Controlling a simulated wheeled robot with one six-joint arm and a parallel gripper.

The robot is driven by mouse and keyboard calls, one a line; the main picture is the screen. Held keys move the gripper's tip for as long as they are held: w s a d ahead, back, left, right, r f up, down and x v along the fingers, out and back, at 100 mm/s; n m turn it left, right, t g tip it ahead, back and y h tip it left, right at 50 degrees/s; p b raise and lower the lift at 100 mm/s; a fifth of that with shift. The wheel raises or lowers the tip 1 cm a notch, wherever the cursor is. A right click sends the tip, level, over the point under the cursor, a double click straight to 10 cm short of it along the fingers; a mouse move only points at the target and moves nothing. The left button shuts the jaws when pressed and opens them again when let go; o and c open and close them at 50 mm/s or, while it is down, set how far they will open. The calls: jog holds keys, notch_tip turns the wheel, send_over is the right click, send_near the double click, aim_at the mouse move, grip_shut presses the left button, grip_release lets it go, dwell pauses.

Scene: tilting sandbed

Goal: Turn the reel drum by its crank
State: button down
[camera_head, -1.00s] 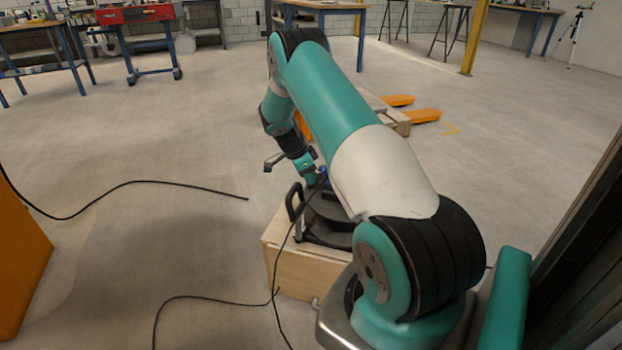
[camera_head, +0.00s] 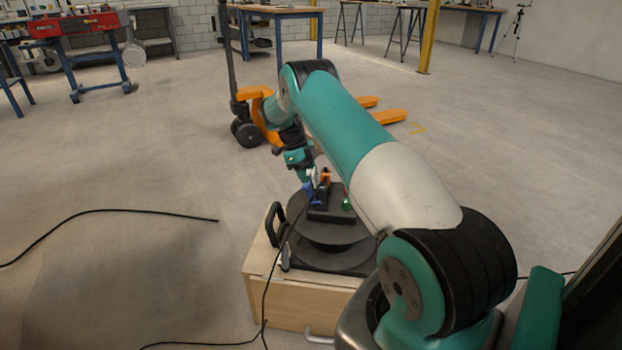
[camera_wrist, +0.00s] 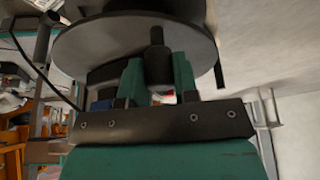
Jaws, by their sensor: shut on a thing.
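The reel drum (camera_head: 305,230) is a dark round drum with wide flanges, lying on a wooden box. Its flat round face (camera_wrist: 110,45) also shows in the wrist view. In the wrist view a dark cylindrical crank knob (camera_wrist: 157,66) on a thin pin stands out from the reel, between the two teal fingers of my gripper (camera_wrist: 157,80). My gripper is shut on this knob. In the head view my gripper (camera_head: 312,190) is over the drum's top; its fingertips are too small to make out, and my arm hides part of the drum's right side.
The wooden box (camera_head: 290,303) has a black handle (camera_head: 273,222) beside the drum. A black cable (camera_head: 266,300) runs down its front; another cable (camera_head: 110,211) lies on the floor at left. An orange pallet truck (camera_head: 262,115) stands behind my arm.

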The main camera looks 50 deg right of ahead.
jog(key=d+m+b, duration=0.1)
jog(key=d, duration=0.1)
jog(key=s+d+m+y+b, duration=0.1)
jog(key=m, duration=0.1)
jog(key=shift+s+d+f, duration=0.15)
jog(key=shift+d+f, duration=0.05)
jog(key=shift+d, duration=0.15)
jog(key=shift+s+d+r+m+y+b, duration=0.1)
jog(key=shift+s+d+m+y+b, duration=0.3)
jog(key=shift+m, duration=0.35)
jog(key=shift+s+d+r+m+y+b, duration=0.1)
jog(key=shift+s+d+m+y+b, duration=0.1)
jog(key=shift+s+d+m+b, duration=0.35)
jog(key=shift+w, duration=0.1)
jog(key=c, duration=0.9)
grip_release()
